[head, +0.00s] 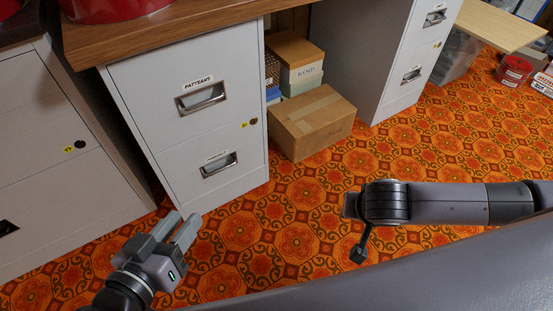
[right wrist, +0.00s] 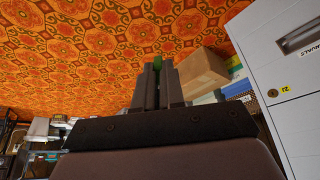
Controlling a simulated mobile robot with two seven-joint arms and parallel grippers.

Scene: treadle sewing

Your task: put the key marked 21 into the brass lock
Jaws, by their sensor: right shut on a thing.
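The right gripper (right wrist: 158,70) is shut on a small green thing (right wrist: 158,61) that shows between its fingertips in the right wrist view. It may be the key; no number on it is readable. In the head view the right arm comes in from the right above the carpet, and the held thing cannot be made out. A brass-coloured lock (head: 253,121) sits on the middle white cabinet, beside a small yellow tag; the lock also shows in the right wrist view (right wrist: 273,93). The right gripper is apart from it. My left gripper (head: 186,226) is open and empty, low before that cabinet.
A left cabinet has a dark lock (head: 80,144) with a yellow tag. A right cabinet (head: 395,65) stands beyond cardboard boxes (head: 312,120) in the knee space. A wooden top (head: 170,28) overhangs the middle cabinet. The patterned carpet (head: 290,205) before the cabinets is clear.

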